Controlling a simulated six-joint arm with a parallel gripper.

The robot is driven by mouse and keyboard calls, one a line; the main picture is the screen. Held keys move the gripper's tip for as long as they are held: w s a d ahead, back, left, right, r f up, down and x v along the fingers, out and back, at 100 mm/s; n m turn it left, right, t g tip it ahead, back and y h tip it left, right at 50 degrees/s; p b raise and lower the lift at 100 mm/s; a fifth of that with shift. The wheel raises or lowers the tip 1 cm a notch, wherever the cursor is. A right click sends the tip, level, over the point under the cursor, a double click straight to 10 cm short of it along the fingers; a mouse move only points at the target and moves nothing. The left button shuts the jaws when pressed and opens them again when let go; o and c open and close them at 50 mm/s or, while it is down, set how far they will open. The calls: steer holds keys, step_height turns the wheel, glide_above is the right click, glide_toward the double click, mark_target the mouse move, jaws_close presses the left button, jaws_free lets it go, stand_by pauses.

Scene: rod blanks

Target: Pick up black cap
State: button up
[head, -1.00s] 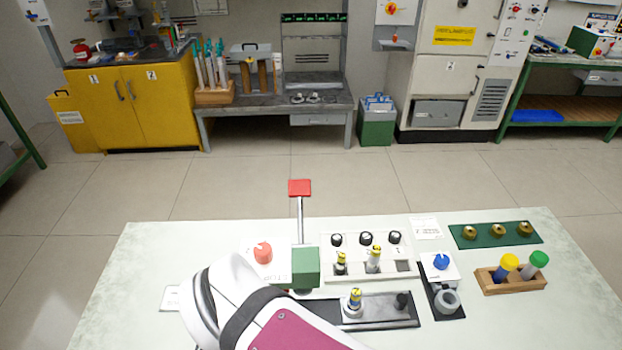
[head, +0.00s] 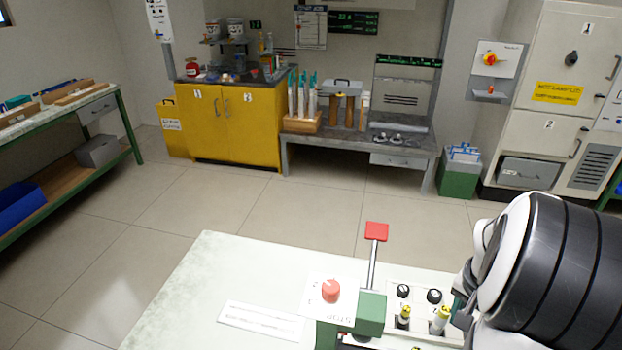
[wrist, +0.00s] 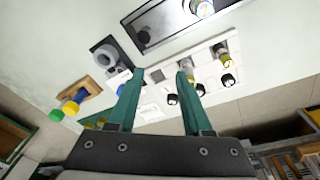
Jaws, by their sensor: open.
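Three black caps stand in a row on a white tray (wrist: 212,66). In the wrist view they are a right cap (wrist: 228,80), a middle cap (wrist: 200,90) and a left cap (wrist: 172,99). The left cap shows between the teal fingers of my gripper (wrist: 160,74), which is open and empty. I cannot tell how high the fingers are above it. In the head view two caps show, one left (head: 403,291) and one right (head: 434,296); my arm hides the third.
Yellow-topped rods (head: 441,318) stand in the tray beside the caps. A red lever (head: 376,232) rises next to a green block (head: 370,313). A dark fixture (wrist: 165,27), a grey round holder (wrist: 106,60) and a wooden rack (wrist: 78,93) are nearby.

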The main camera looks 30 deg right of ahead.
steer(key=w+d+m+h, duration=0.2)
steer(key=w+d+h, duration=0.1)
steer(key=w+d, duration=0.55)
steer(key=x, duration=0.5)
steer(key=d+x, duration=0.1)
steer(key=x, duration=0.4)
steer(key=s+x, duration=0.1)
steer(key=x, duration=0.4)
steer(key=shift+d, duration=0.35)
jaws_close()
